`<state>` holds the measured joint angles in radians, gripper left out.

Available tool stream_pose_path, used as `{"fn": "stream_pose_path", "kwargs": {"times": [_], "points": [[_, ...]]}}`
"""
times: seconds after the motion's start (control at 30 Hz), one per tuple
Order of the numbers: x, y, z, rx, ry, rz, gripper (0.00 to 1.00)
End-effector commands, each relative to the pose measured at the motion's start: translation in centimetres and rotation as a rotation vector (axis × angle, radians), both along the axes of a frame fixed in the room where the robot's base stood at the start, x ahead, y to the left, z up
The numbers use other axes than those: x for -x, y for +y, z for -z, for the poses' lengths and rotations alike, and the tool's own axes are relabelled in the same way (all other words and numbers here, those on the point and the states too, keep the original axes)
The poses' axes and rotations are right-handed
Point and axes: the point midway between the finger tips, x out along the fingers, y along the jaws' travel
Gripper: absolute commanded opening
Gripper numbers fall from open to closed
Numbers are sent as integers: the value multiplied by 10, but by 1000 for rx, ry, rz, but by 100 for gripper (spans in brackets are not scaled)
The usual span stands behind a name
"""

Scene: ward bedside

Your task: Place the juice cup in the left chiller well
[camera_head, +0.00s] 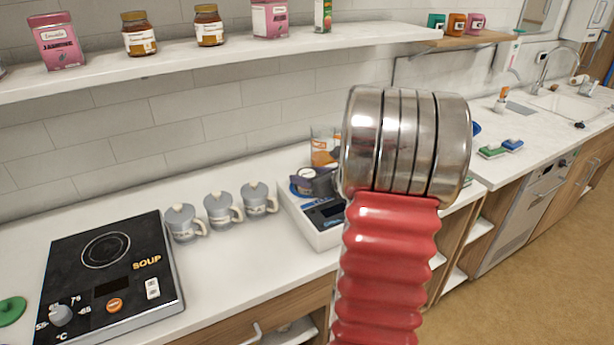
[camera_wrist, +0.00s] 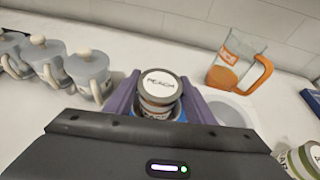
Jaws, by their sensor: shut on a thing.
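A small lidded cup labelled PEACH (camera_wrist: 158,88) is between the two purple fingers of my gripper (camera_wrist: 160,98) in the wrist view. The gripper is shut on it, and the cup looks upright. Blue shows just around and below the cup, at the left well; how deep the cup sits is hidden. The chiller is a white box with a dark display (camera_head: 326,214) in the head view, partly behind my arm. A pale round well (camera_wrist: 230,113) lies to the right of the cup, empty as far as I see. My gripper also shows over the chiller in the head view (camera_head: 314,182).
A clear jug with orange contents (camera_wrist: 236,66) stands behind the chiller. Several grey lidded mugs (camera_head: 222,210) stand to the left, beside a black hot plate (camera_head: 105,270). Another labelled cup (camera_wrist: 303,160) is at the wrist view's lower right. A shelf (camera_head: 180,62) with jars runs above.

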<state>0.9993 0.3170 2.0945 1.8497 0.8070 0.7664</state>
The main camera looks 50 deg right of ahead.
Motion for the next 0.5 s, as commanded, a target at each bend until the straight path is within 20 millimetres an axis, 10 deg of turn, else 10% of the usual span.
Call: {"fn": "stream_pose_path", "kwargs": {"times": [0.03,0.07,0.5], "points": [[0,0,1,-1,0,0,22],[0,0,1,-1,0,0,50],[0,0,1,-1,0,0,68]]}}
